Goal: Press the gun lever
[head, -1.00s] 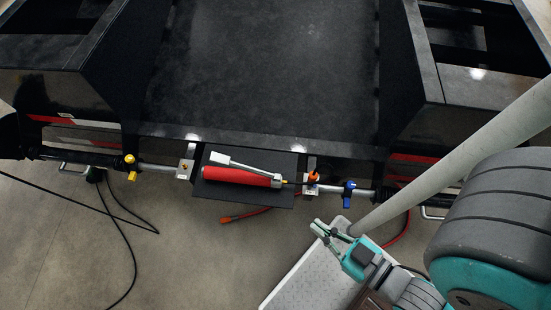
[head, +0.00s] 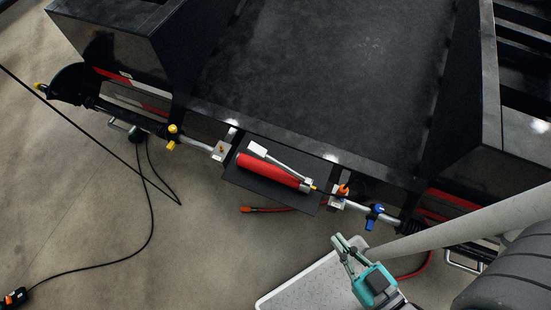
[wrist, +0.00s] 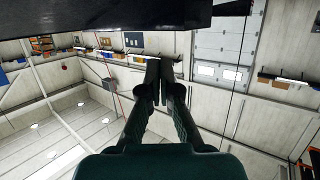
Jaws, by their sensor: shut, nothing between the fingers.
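The grease gun has a red barrel (head: 268,170) and a silver lever (head: 276,158) lying along its upper side in the head view. It rests on a dark plate (head: 245,180) fixed at the trailer frame's front edge. My gripper (head: 346,240) is below and to the right of the gun, apart from it, over the light platform. In the wrist view my gripper (wrist: 160,65) is shut with nothing between its fingers. The gun and lever are not visible in the wrist view.
An orange fitting (head: 343,190) and a blue valve (head: 375,213) sit on the bar right of the gun. A yellow valve (head: 172,135) sits left. Black cables (head: 150,210) lie on the floor. The trailer frame (head: 310,85) fills the top; floor below the gun is mostly clear.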

